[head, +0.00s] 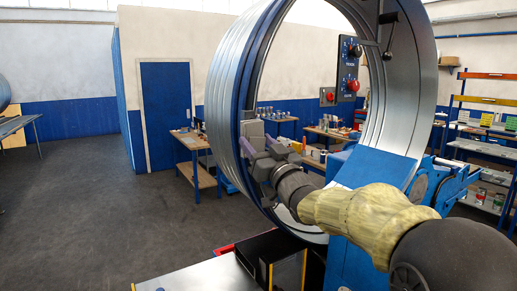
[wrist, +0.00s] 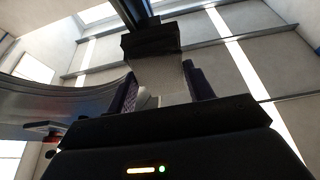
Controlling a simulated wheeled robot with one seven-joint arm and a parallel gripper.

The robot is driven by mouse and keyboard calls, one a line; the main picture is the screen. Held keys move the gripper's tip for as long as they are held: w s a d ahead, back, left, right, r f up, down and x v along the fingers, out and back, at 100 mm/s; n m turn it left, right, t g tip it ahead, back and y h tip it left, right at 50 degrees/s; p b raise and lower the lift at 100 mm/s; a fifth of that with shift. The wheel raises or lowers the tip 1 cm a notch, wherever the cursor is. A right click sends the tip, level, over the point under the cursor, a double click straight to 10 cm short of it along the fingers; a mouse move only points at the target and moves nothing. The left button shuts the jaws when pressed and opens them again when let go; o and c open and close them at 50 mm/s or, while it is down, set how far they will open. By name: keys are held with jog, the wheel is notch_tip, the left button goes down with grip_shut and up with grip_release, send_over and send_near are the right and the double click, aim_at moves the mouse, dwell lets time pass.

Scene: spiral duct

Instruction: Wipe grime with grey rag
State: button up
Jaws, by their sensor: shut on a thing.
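My gripper (head: 255,148), with purple fingers, is raised in front of the near left rim of the large spiral duct (head: 228,88). It is shut on a grey, block-like piece (head: 252,128), which I take for the grey rag. In the wrist view the pale grey rag (wrist: 160,78) sits between the two fingers, with a dark piece above it. Whether the rag touches the duct I cannot tell. The duct's curved metal also shows at left in the wrist view (wrist: 60,103). I can make out no grime patch in either view.
A control panel (head: 348,68) with red buttons hangs within the ring. Blue machinery (head: 445,183) stands at the right, and a shelf rack (head: 487,145) behind it. A workbench (head: 196,148) stands behind, left of the duct. The floor (head: 90,215) at left is open.

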aim_at(256, 129)
jog(key=shift+w+a+r+p, duration=0.1)
jog(key=shift+r+p, duration=0.65)
jog(key=shift+r, duration=0.8)
jog(key=shift+r+p, duration=0.9)
jog(key=shift+r, duration=0.7)
jog(key=shift+f+b, duration=0.1)
jog(key=shift+b, duration=0.2)
jog(key=shift+f+b, duration=1.55)
jog(key=shift+b, duration=0.15)
jog(key=shift+f+b, duration=1.6)
jog(key=shift+b, duration=0.1)
